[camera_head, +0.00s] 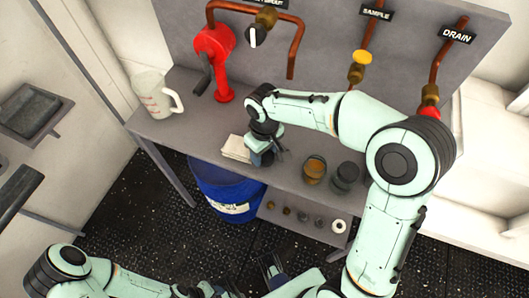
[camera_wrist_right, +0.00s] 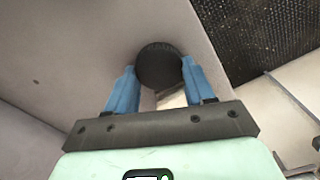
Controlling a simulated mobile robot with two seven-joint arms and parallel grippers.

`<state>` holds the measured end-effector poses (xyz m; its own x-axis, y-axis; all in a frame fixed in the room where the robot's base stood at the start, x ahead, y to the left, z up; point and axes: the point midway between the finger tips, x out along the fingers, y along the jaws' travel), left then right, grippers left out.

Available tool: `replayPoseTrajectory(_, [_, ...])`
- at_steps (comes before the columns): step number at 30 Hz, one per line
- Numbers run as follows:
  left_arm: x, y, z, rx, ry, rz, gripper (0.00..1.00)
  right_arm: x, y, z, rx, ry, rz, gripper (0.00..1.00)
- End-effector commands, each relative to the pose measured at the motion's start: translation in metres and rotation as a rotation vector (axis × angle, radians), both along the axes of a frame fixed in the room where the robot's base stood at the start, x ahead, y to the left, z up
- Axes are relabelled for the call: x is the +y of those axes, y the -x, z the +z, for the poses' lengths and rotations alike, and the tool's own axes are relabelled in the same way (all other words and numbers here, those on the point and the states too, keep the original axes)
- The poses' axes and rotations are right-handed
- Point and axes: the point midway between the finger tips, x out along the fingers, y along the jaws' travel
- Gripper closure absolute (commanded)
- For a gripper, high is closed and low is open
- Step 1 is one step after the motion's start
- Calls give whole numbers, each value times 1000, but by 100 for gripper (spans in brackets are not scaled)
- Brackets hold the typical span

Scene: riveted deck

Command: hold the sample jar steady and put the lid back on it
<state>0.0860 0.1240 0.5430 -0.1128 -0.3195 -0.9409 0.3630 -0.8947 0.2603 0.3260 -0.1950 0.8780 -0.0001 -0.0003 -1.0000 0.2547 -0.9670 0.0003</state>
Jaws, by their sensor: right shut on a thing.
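The amber-coloured sample jar (camera_head: 315,170) stands on the grey bench, its brownish inside showing from above. My right gripper (camera_head: 263,152) is low over the bench, left of the jar and apart from it. In the wrist view my right gripper (camera_wrist_right: 158,85) is shut on a dark round disc, which looks like the lid (camera_wrist_right: 158,66). The lid is mostly hidden by the gripper in the head view. My left gripper (camera_head: 272,266) is low at the bottom, in front of the bench and away from the jar; its finger gap is unclear.
A dark jar (camera_head: 345,178) stands right of the amber one. A pale folded cloth (camera_head: 236,148) lies beside my right gripper. A white jug (camera_head: 152,95) stands at the bench's left. Below are a blue drum (camera_head: 222,190) and a low shelf (camera_head: 272,220) with several small pieces.

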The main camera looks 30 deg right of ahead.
Motion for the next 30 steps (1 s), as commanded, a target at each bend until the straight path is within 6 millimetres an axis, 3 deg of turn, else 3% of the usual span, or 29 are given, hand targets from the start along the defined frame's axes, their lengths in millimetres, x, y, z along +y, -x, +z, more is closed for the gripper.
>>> replayPoseTrajectory(8, [0,-2,7,-2,0,0,57,1,-1,43,-6,-2,0,75])
replayPoseTrajectory(21, [0,-9,30,-11,1,0,57,1,-1,161,-5,-2,0,75])
replayPoseTrajectory(30, [0,-12,37,-15,0,0,57,1,0,194,-1,-1,1,75])
